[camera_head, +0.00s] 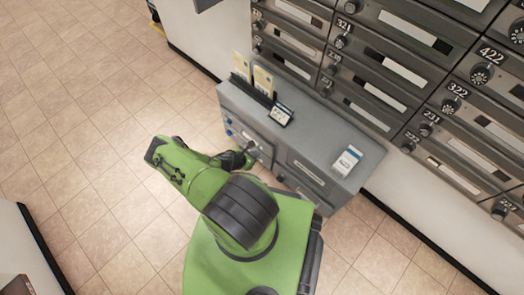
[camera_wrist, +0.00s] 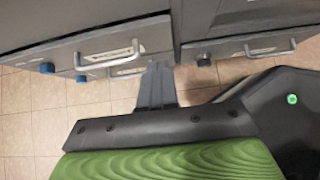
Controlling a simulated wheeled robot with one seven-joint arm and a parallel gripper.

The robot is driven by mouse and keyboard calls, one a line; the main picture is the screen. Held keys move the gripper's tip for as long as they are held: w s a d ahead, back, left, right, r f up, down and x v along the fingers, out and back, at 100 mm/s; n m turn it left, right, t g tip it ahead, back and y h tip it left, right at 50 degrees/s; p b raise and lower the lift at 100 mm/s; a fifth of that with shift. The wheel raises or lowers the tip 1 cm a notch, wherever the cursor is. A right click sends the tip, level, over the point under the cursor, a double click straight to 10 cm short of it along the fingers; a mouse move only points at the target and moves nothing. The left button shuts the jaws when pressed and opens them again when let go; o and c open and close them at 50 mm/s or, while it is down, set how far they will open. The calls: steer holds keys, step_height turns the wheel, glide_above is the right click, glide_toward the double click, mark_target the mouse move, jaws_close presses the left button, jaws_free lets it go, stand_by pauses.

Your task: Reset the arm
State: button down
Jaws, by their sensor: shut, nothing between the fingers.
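My gripper (camera_head: 247,156) is at the front of the low grey cabinet (camera_head: 315,147), close to a drawer handle. In the wrist view its grey fingers (camera_wrist: 157,72) are together and hold nothing. They point toward the drawer fronts (camera_wrist: 95,45), which have metal bar handles. I cannot tell whether the fingertips touch the cabinet. My green arm is bent, with its elbow out to the left over the floor.
On the cabinet top are a white box (camera_head: 347,160), a small dark device (camera_head: 281,115) and upright yellowish cards (camera_head: 262,80). Numbered mailboxes (camera_head: 380,60) line the wall behind. Tiled floor (camera_head: 85,130) is clear at left.

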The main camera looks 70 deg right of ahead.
steer(key=p+v, duration=0.1)
steer(key=v, duration=0.4)
steer(key=shift+w+a+r, duration=0.1)
steer(key=shift+a+r, duration=0.05)
steer(key=shift+a, duration=0.05)
